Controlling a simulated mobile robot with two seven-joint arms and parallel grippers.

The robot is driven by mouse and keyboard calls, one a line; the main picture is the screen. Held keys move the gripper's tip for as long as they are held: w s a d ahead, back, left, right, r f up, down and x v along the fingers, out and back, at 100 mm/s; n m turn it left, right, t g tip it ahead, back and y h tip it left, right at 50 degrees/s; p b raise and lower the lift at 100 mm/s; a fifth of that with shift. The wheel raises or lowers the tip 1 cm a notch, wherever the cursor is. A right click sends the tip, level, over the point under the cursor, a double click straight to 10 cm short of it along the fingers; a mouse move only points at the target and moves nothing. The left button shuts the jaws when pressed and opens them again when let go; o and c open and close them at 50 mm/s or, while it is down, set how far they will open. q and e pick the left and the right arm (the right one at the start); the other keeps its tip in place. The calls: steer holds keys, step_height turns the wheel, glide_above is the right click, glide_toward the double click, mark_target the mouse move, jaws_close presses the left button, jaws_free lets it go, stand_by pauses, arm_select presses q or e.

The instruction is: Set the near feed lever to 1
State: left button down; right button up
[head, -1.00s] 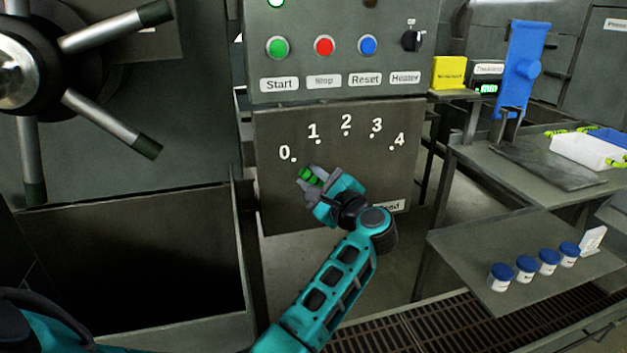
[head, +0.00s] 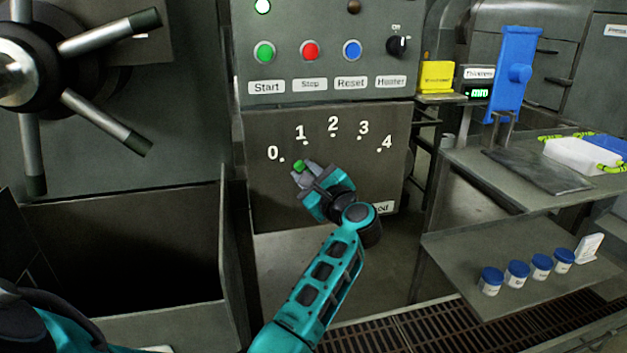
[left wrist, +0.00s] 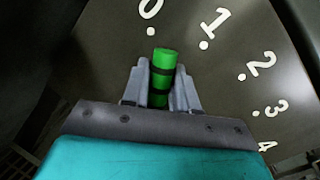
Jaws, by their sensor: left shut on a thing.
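The near feed lever shows as a green handle (head: 299,165) in front of a grey panel (head: 262,195) marked 0 to 4 in an arc. The green handle also shows in the left wrist view (left wrist: 165,58), with dark bands. My left gripper (head: 303,176) is shut on it, a finger on each side in the left wrist view (left wrist: 162,88). The handle lies between the 0 mark (head: 272,153) and the 1 mark (head: 300,132), nearer the 0 dot in the left wrist view. The lever's shaft and pivot are hidden behind my gripper. My right gripper is not in view.
Start, Stop, Reset and Heater controls (head: 350,50) sit above the panel. A large spoked handwheel (head: 20,65) is at left, above an open dark bin (head: 228,270). At right, shelves hold a white tray (head: 575,157) and several blue-lidded jars (head: 517,273).

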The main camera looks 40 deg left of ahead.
arm_select(q)
steer(key=shift+w+d+r+m+b, duration=0.2)
steer(key=shift+w+d+m+b, duration=0.2)
steer(key=shift+w+d+m, duration=0.1)
steer(key=shift+w+d+r+m+t, duration=0.15)
steer(key=shift+w+m+t, duration=0.15)
steer(key=shift+m, duration=0.2)
steer(key=shift+r+b, duration=0.2)
steer(key=shift+b, duration=0.1)
steer(key=shift+w+d+r+m+y, duration=0.1)
steer(key=shift+d+m+y, duration=0.05)
steer(key=shift+m+y, duration=0.2)
steer(key=c, duration=1)
jaws_free()
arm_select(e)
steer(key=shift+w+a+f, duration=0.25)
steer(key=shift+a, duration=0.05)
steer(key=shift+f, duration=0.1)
